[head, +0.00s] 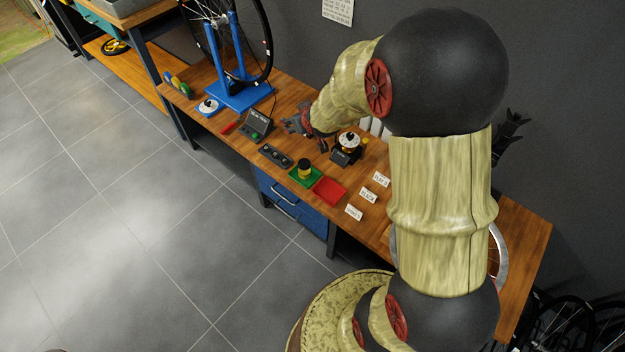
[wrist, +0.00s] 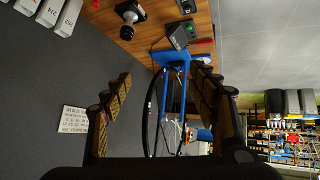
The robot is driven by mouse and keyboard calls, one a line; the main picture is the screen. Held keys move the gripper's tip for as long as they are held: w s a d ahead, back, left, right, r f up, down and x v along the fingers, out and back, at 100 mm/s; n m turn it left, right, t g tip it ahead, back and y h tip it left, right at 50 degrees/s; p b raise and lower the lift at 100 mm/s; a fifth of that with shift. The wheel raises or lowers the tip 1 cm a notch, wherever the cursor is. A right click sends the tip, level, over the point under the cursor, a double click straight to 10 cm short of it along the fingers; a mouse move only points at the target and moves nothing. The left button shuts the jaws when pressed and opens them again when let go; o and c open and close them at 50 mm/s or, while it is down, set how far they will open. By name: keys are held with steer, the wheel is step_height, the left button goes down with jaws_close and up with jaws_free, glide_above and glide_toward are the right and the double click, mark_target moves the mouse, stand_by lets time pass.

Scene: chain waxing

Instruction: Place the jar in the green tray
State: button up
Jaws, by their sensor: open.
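The green tray (head: 294,178) lies near the front edge of the wooden bench in the head view. My gripper (head: 297,123) is above the bench, behind and apart from the jar and tray. In the wrist view my gripper (wrist: 163,105) shows its two fingers spread wide with nothing held between them. I cannot make out the jar or the green tray in the wrist view.
A red tray (head: 329,191) adjoins the green one on its right. A white-topped pot on a black unit (head: 347,147) stands behind. A control box (head: 253,127), a dark strip with knobs (head: 276,156) and a blue wheel stand (head: 238,94) are to the left. White labels (head: 368,195) lie right.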

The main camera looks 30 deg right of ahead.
steer(key=s+a+r+g, duration=0.1)
steer(key=s+a+r, duration=0.3)
steer(key=s+r, duration=0.3)
steer(key=s+a+r+g, duration=0.1)
steer(key=s+a+r, duration=0.3)
steer(key=s+r, duration=0.3)
steer(key=s+a+r+g+y, duration=0.1)
steer(key=s+a, duration=0.2)
steer(key=s, duration=0.6)
steer(key=s+a+r, duration=0.2)
steer(key=s+a, duration=0.1)
steer(key=s, duration=0.6)
steer(key=shift+s+r+g+y, duration=0.15)
steer(key=shift+g+y, duration=0.25)
